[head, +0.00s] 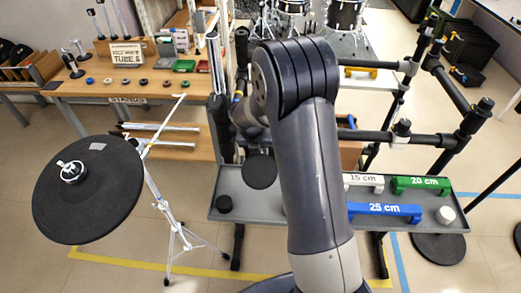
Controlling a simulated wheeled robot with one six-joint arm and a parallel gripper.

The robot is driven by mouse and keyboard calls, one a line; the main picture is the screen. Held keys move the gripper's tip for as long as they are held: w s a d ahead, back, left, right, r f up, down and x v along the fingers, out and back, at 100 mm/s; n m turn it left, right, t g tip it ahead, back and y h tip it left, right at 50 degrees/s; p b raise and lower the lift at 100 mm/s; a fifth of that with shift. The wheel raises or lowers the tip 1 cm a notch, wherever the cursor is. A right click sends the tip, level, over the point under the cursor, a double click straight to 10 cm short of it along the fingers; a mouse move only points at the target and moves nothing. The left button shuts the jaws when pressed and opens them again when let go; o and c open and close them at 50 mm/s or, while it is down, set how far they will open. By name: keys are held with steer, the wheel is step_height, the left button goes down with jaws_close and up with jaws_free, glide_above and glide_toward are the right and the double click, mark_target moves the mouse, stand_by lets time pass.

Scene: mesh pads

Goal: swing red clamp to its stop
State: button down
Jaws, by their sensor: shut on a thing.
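I see no red clamp for certain; my own dark arm fills the middle of the head view and hides part of the rack. The only clear red thing is a small red block (203,66) on the wooden bench, beside a green one (184,66). The dark tubular rack (385,136) stands right of my arm, with black clamp-like joints on its bars. My gripper is hidden behind my arm, so neither its jaws nor what they hold can be seen.
A grey tray (262,211) spans below the rack, holding white (362,181), green (421,185) and blue (384,210) length-marked bars. A black round pad (88,190) on a stand is at left. Open floor lies at the front left.

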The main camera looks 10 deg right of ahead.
steer(key=shift+r+g+y+p, duration=0.3)
steer(key=shift+r+g+p, duration=0.55)
steer(key=shift+p, duration=2.15)
steer(key=shift+r+p, duration=0.25)
steer(key=shift+p, duration=0.15)
steer(key=shift+r+g+p, duration=0.15)
steer(key=shift+g+p, duration=0.1)
steer(key=shift+p, duration=0.45)
steer(key=shift+r+g+y+p, duration=0.3)
steer(key=shift+g+p, duration=0.5)
steer(key=shift+p, duration=0.75)
steer(key=shift+r+n+g+y+p, duration=0.4)
steer(key=shift+r+g+p, duration=0.3)
steer(key=shift+g+p, duration=0.55)
steer(key=c, duration=1.4)
jaws_free()
steer(key=shift+s+f, duration=0.15)
steer(key=shift+s, duration=0.05)
